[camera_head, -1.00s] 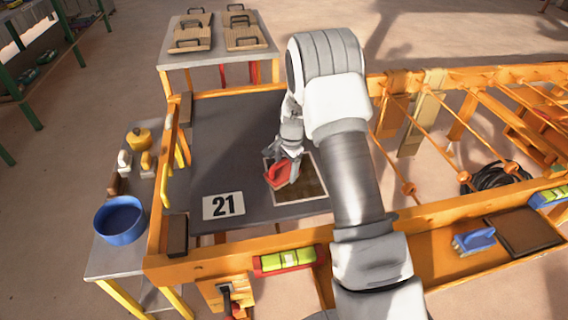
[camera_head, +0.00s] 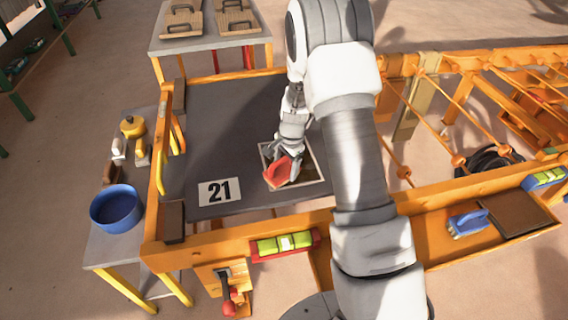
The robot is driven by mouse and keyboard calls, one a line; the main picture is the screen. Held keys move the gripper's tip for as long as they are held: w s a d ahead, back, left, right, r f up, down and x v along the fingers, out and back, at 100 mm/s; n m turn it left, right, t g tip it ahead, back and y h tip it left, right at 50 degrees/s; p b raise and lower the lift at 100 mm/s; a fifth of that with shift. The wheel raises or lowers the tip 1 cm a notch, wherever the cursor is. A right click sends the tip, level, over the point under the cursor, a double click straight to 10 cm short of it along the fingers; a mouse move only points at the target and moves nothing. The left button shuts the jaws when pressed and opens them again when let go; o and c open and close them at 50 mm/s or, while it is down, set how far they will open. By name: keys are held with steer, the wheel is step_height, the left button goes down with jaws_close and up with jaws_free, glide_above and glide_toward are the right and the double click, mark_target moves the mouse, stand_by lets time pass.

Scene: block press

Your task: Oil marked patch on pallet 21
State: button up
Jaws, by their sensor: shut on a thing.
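The dark grey pallet (camera_head: 215,125) lies inside an orange frame, with a white card reading 21 (camera_head: 220,191) at its front left. A marked patch (camera_head: 309,171) with a pale outline and brownish inside lies to the right of the card, partly hidden by my arm. My gripper (camera_head: 287,160) is shut on a red tool (camera_head: 279,173), held over the left part of the patch. Whether the tool touches the surface I cannot tell.
A blue brush (camera_head: 468,222) and a brown board (camera_head: 514,208) lie at right. Wooden boards with handles (camera_head: 183,22) stand behind.

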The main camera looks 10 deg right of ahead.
steer(key=shift+d+r, duration=0.1)
steer(key=shift+d, duration=1.15)
steer(key=shift+w+f, duration=0.2)
steer(key=shift+w, duration=4.3)
steer(key=shift+w+r+b, duration=0.15)
steer(key=shift+w+b, duration=0.3)
steer(key=shift+w, duration=2.8)
steer(key=shift+d, duration=1.25)
steer(key=shift+s+p, duration=0.3)
steer(key=shift+s, duration=7.45)
steer(key=shift+w+d, duration=0.1)
steer(key=shift+d, duration=1.2)
steer(key=shift+w, duration=3.9)
